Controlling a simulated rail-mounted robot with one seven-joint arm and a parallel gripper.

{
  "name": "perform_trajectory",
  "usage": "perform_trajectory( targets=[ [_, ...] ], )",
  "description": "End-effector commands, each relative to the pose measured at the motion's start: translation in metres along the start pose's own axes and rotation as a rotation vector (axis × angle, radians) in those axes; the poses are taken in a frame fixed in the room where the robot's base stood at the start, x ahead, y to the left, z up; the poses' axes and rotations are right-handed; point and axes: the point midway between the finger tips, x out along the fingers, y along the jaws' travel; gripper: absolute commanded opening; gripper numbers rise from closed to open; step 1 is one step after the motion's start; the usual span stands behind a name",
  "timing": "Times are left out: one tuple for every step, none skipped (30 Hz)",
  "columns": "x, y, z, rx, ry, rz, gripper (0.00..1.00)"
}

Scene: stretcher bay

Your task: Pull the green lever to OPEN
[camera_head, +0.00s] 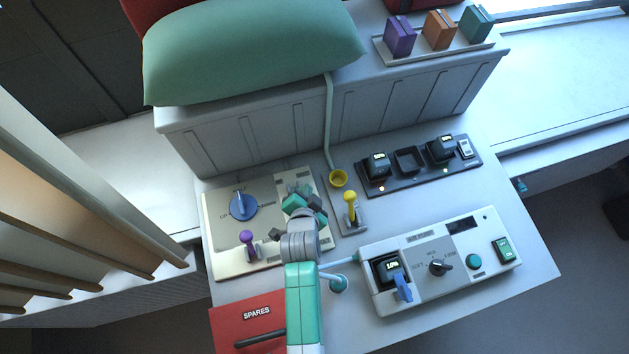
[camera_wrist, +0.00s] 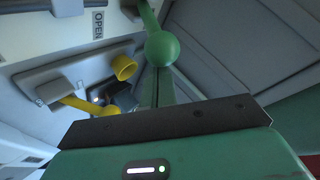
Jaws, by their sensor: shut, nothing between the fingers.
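The green lever (camera_wrist: 162,47) shows in the wrist view as a round knob on a green stem that runs up to a pale panel. An OPEN label (camera_wrist: 98,25) is printed on the panel left of the stem. My gripper (camera_wrist: 160,78) is shut and empty, its fingertips close to the knob in the picture; I cannot tell whether they touch it. In the head view my gripper (camera_head: 302,196) is over the right part of the cream panel (camera_head: 218,262) and hides most of the green lever there.
The cream panel also bears a blue knob (camera_head: 243,206) and a purple lever (camera_head: 248,239). A yellow lever (camera_head: 350,204) and a yellow cup (camera_head: 338,179) stand just right of my gripper. A control box (camera_head: 450,283) lies lower right, a red spares drawer (camera_head: 245,315) lower left.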

Motion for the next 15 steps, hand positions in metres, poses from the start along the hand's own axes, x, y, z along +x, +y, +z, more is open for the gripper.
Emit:
perform_trajectory(
  targets=[
    [-0.0012, 0.0000, -0.0002, -0.001, 0.000, -0.001, 0.00],
    [-0.0013, 0.0000, -0.0004, -0.001, 0.000, -0.001, 0.00],
    [-0.0014, -0.0001, -0.0007, -0.001, 0.000, -0.001, 0.00],
    [-0.0013, -0.0002, -0.0008, -0.001, 0.000, -0.001, 0.00],
    [-0.0013, -0.0002, -0.0008, -0.001, 0.000, -0.001, 0.00],
    [-0.0013, -0.0002, -0.0008, -0.001, 0.000, -0.001, 0.00],
    [-0.0013, -0.0002, -0.0008, -0.001, 0.000, 0.000, 0.00],
    [-0.0012, -0.0002, -0.0008, -0.001, 0.000, 0.000, 0.00],
    [-0.0012, -0.0002, -0.0009, -0.001, 0.000, 0.000, 0.00],
    [-0.0011, -0.0003, -0.0009, -0.001, 0.000, 0.000, 0.00],
    [-0.0008, -0.0005, -0.0010, -0.001, 0.000, -0.001, 0.00],
    [-0.0002, -0.0009, -0.0011, -0.001, 0.000, -0.001, 0.00],
    [0.0005, -0.0015, -0.0013, -0.001, 0.001, -0.001, 0.00],
    [0.0014, -0.0022, -0.0016, -0.001, 0.001, -0.001, 0.00],
    [0.0028, -0.0035, -0.0021, -0.001, 0.001, -0.002, 0.00]
  ],
)
